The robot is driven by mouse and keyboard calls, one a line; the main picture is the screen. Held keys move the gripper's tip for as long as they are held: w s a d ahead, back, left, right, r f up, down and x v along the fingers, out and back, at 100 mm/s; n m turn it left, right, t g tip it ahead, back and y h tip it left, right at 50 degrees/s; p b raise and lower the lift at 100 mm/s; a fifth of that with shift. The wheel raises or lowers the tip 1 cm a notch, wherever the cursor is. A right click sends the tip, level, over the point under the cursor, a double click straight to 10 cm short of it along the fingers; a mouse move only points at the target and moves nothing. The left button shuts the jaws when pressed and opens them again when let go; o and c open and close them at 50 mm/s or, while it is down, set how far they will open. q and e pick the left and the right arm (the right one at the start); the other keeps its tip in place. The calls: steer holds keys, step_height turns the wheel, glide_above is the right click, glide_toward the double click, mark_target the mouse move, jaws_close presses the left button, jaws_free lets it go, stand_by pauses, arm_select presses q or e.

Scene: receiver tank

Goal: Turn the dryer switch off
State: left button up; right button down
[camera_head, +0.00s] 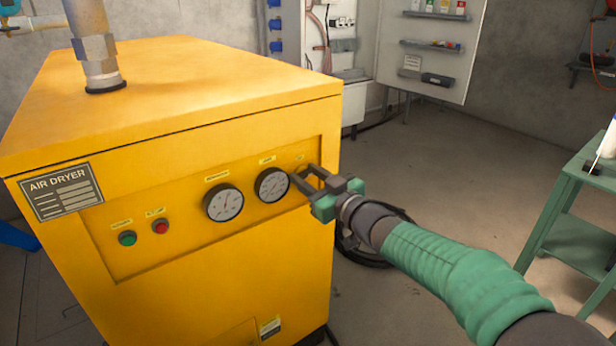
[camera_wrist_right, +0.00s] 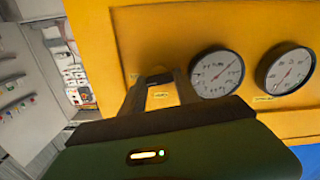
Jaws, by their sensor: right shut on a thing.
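The yellow air dryer (camera_head: 185,130) stands at left and centre in the head view, its front panel facing me. It also fills the upper part of the right wrist view (camera_wrist_right: 150,30). My right gripper (camera_head: 303,174) reaches in from the right, with its fingertips at the panel's right end, beside the right gauge. In the right wrist view its fingers (camera_wrist_right: 160,80) come together around a small dark part at the panel, which is the dryer switch. The fingers hide most of the switch, so its position cannot be read. My left gripper is not in view.
Two round gauges (camera_head: 224,203) and (camera_head: 272,185), a green button (camera_head: 127,238) and a red button (camera_head: 160,226) are on the panel. A metal pipe (camera_head: 96,50) rises from the dryer's top. A green table (camera_head: 575,215) stands at right. Open floor lies between.

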steer(key=n, duration=0.3)
steer(key=shift+a+f+n, duration=0.1)
steer(key=shift+n, duration=0.2)
steer(key=n+b, duration=0.1)
steer(key=n, duration=0.2)
steer(key=shift+s+f+n, duration=0.1)
steer(key=shift+f+n, duration=0.05)
steer(key=shift+n, duration=0.15)
steer(key=n+b, duration=0.1)
steer(key=n, duration=0.2)
steer(key=n+b, duration=0.1)
steer(key=n, duration=0.2)
steer(key=n+b, duration=0.2)
steer(key=shift+a+f+n, duration=0.2)
steer(key=shift+f+n, duration=0.1)
steer(key=shift+n, duration=0.1)
steer(key=c, duration=1.2)
jaws_free()
steer(key=shift+s, duration=0.1)
steer(key=shift+d+r, duration=0.1)
steer(key=shift+r, duration=0.15)
